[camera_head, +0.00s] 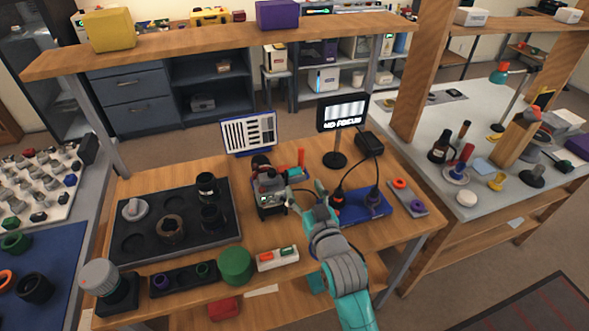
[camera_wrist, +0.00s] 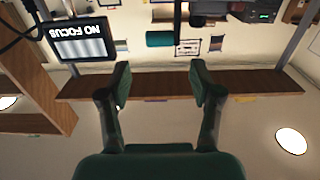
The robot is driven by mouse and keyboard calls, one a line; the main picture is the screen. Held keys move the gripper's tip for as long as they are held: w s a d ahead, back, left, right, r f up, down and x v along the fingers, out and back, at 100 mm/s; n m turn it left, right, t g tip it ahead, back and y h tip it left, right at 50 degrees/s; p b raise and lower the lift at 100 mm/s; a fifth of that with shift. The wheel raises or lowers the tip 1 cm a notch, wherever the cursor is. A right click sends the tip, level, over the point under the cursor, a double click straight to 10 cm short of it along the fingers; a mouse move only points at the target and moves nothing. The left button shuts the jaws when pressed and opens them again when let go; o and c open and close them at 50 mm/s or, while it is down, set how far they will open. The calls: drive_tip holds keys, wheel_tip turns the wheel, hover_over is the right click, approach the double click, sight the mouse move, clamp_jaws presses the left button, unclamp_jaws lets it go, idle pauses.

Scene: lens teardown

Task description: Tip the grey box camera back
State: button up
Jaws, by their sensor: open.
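The grey box camera (camera_head: 270,200) stands on the wooden workbench in the head view, near the middle, in front of the chart panel. It looks upright, with small reddish and green parts around its top. My gripper (camera_head: 306,196) is just to the right of it, fingers spread and nothing between them. Whether a fingertip touches the camera's side I cannot tell. In the wrist view my gripper (camera_wrist: 161,85) shows both dark green fingers wide apart, with only the room behind them. The camera does not show in that view.
A black lens tray (camera_head: 135,247) lies left of the camera. A green cylinder (camera_head: 236,264) and a white block (camera_head: 278,258) stand in front. A striped chart panel (camera_head: 249,133) and a "NO FOCUS" display (camera_head: 342,112) stand behind. A blue tray (camera_head: 364,209) lies right.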

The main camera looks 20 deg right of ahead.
sight(295, 171)
drive_tip(key=w, duration=0.8)
drive_tip(key=shift+w, duration=0.2)
clamp_jaws()
